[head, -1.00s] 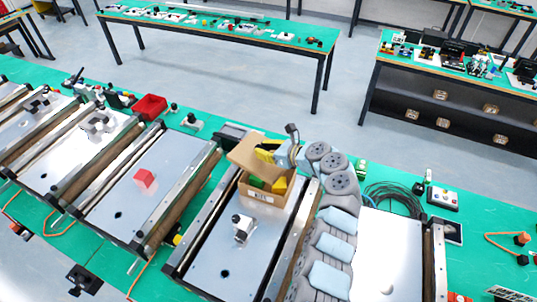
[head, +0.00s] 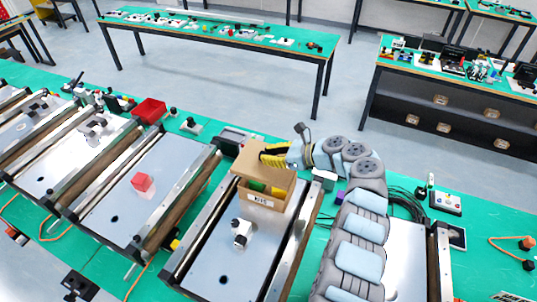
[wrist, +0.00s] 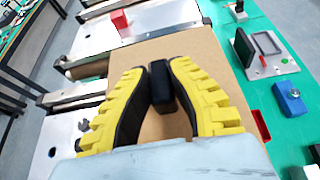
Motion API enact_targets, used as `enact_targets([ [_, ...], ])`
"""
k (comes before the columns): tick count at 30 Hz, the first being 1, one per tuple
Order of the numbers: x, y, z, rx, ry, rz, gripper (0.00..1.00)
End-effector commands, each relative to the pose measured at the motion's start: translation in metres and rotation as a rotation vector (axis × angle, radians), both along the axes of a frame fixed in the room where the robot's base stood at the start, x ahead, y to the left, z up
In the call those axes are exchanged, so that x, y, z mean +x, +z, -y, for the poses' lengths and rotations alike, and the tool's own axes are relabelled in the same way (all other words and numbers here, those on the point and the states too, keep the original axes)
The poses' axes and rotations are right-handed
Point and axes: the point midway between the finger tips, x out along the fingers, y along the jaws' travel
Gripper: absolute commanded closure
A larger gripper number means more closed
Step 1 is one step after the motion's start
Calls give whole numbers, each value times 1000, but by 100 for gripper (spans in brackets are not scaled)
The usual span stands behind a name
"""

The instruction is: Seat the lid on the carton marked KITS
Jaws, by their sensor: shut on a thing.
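The open brown carton (head: 265,203) with a KITS label on its front stands at the far end of a conveyor in the head view. Green and yellow contents show inside it at the front. The brown lid (head: 250,163) is above the carton, over its back part, with a gap at the front; contact at the back cannot be told. My gripper (head: 266,157) has yellow fingers and is shut on the black knob (wrist: 162,85) of the lid. In the wrist view the lid (wrist: 205,60) fills the space under the fingers and hides the carton.
A grey fixture (head: 241,230) stands on the same conveyor in front of the carton. A red cube (head: 142,182) lies on the conveyor to the left. A red bin (head: 150,110) and a blue box (wrist: 290,98) are on the green bench nearby.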

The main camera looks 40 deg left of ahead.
Motion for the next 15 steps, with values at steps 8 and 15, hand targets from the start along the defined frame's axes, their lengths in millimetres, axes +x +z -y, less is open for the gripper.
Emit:
enact_targets([
  [8,0,-13,1,-1,0,-2,100],
  [15,0,-32,1,1,0,0,100],
])
